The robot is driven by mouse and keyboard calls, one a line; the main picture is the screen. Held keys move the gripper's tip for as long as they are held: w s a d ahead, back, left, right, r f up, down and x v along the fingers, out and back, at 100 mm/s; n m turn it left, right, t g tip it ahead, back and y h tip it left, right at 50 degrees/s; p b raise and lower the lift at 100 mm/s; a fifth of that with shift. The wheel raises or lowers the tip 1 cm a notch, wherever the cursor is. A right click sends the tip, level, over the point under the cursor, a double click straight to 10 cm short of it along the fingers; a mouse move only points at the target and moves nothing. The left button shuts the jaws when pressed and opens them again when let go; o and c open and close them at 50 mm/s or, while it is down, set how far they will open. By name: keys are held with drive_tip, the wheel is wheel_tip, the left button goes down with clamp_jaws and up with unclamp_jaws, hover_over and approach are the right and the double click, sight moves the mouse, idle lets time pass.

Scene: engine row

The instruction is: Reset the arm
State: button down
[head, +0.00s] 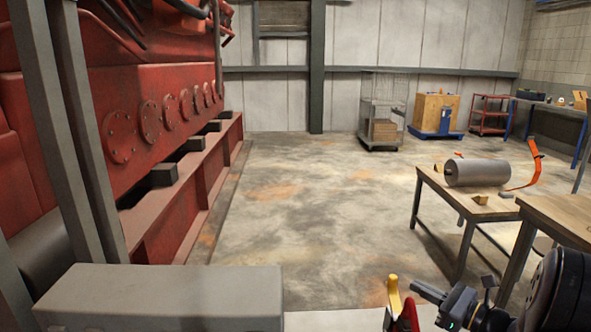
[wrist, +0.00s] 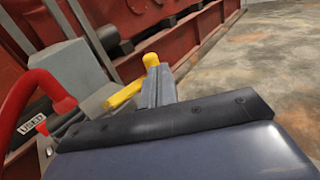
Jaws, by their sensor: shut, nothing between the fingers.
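My gripper (head: 417,287) is at the bottom right of the head view, at the end of my dark arm. It is shut and empty. In the wrist view its grey fingers (wrist: 157,82) are together. A yellow handle (head: 393,290) stands just left of the fingertips in the head view, above a red part (head: 406,316) at the bottom edge. In the wrist view the yellow handle (wrist: 122,97) lies beyond and left of the fingers, which partly hide it. I cannot tell whether they touch. A curved red pipe (wrist: 32,88) is at the left there.
A red engine (head: 130,115) fills the left, with grey posts and a grey box (head: 165,300) in front. A wooden table (head: 470,208) with a grey cylinder (head: 477,172) stands right. A wire cage cart (head: 383,110) is far back. The middle floor is clear.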

drive_tip(key=s+d+m+t+h, duration=0.1)
drive_tip(key=s+d, duration=0.2)
drive_tip(key=s, duration=0.3)
drive_tip(key=s+d+m+t+h+b, duration=0.1)
drive_tip(key=s+d+h, duration=0.1)
drive_tip(key=s+d, duration=0.2)
drive_tip(key=shift+s+m+t, duration=0.3)
drive_tip(key=shift+s+m, duration=0.1)
drive_tip(key=shift+s, duration=1.25)
drive_tip(key=shift+r, duration=0.1)
